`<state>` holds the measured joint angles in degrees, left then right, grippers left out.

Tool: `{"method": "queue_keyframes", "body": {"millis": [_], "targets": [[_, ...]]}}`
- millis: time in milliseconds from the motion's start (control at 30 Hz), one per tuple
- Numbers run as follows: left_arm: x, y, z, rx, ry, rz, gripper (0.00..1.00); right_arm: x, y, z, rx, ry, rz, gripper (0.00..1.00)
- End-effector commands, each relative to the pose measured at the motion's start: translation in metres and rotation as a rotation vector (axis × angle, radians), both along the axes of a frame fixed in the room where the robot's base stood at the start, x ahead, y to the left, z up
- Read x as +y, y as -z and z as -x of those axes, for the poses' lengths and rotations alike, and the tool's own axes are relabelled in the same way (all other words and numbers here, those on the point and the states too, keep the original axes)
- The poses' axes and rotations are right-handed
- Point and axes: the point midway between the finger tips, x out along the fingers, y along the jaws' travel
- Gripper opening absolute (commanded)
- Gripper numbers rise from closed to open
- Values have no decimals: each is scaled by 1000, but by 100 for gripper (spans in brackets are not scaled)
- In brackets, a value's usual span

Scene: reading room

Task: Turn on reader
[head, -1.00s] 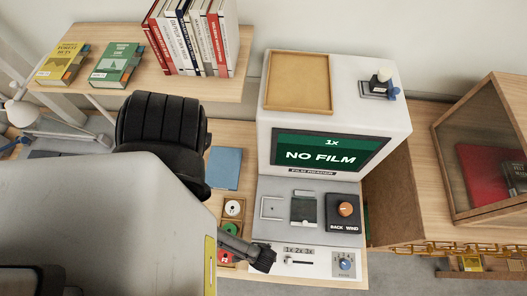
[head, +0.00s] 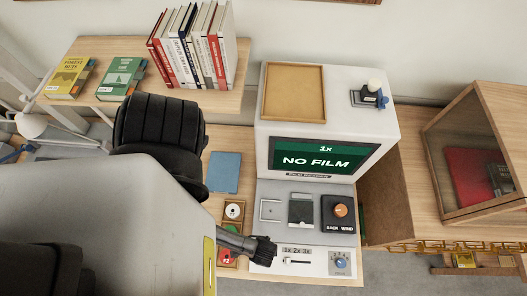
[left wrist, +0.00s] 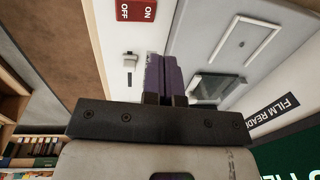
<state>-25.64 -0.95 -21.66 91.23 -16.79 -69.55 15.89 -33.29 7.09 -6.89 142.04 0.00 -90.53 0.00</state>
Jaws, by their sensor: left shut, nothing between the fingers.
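The film reader (head: 385,112) is a white machine with a lit green screen (head: 318,155) reading "1x NO FILM". My left gripper (head: 264,250) is shut and empty, over the left end of its front panel. In the left wrist view the purple fingertips (left wrist: 163,75) are together, beside a small switch (left wrist: 130,62) and apart from it in the picture. A red ON/OFF label (left wrist: 136,10) is next to the switch. Both are hidden behind my gripper in the head view. The right gripper is not in view.
The front panel also has a slider (head: 297,261), a blue knob (head: 340,261) and an orange BACK/WIND knob (head: 341,210). A tray of small discs (head: 244,227) lies left of the reader, near my left wrist. A glass-fronted wooden case (head: 480,160) stands at right.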

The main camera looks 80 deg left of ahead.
Motion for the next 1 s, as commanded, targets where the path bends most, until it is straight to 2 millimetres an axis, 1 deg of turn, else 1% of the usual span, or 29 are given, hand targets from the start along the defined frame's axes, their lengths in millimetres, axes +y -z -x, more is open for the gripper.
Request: {"method": "queue_keyframes", "body": {"millis": [33,100,333,500,1000], "targets": [[1,-7,0,0,-1,0,0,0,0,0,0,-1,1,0],[3,-15,0,-1,-1,0,0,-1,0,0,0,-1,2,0],[6,-32,-1,0,0,-1,0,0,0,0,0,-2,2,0],[7,-35,-1,1,0,-1,0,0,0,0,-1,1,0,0],[6,-35,-1,1,0,-1,0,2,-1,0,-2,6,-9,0]]}}
